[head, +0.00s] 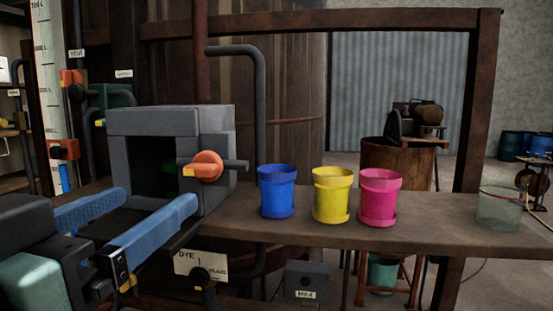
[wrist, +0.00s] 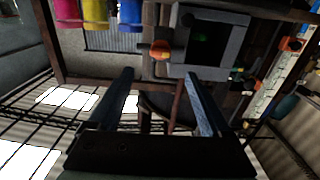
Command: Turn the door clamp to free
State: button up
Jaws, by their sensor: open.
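A grey box (head: 155,122) with a dark square opening stands at the left end of the bench. An orange knob (head: 207,165) with a yellow tip sits at the right side of its opening, on a dark bar; it looks like the door clamp. The yellow tip points left. In the wrist view, which looks upside down, the orange knob (wrist: 162,50) lies just beyond the fingertips and the grey box (wrist: 246,28) is to its right. My gripper (head: 155,197) has two blue fingers spread apart, empty, in front of the box and apart from the knob.
Blue (head: 277,192), yellow (head: 332,195) and pink (head: 379,197) cups stand in a row on the bench (head: 430,236), right of the box. A clear greenish container (head: 499,208) stands at the right end. A dark vertical pipe (head: 259,110) rises behind the box.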

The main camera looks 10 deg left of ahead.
aim_at(196, 174)
jog(key=w+p, duration=0.3)
jog(key=w, duration=0.6)
jog(key=shift+w+d+r+p, duration=0.1)
jog(key=shift+w+p, duration=0.25)
jog(key=shift+p, duration=0.05)
jog(key=shift+w, duration=0.6)
grip_shut()
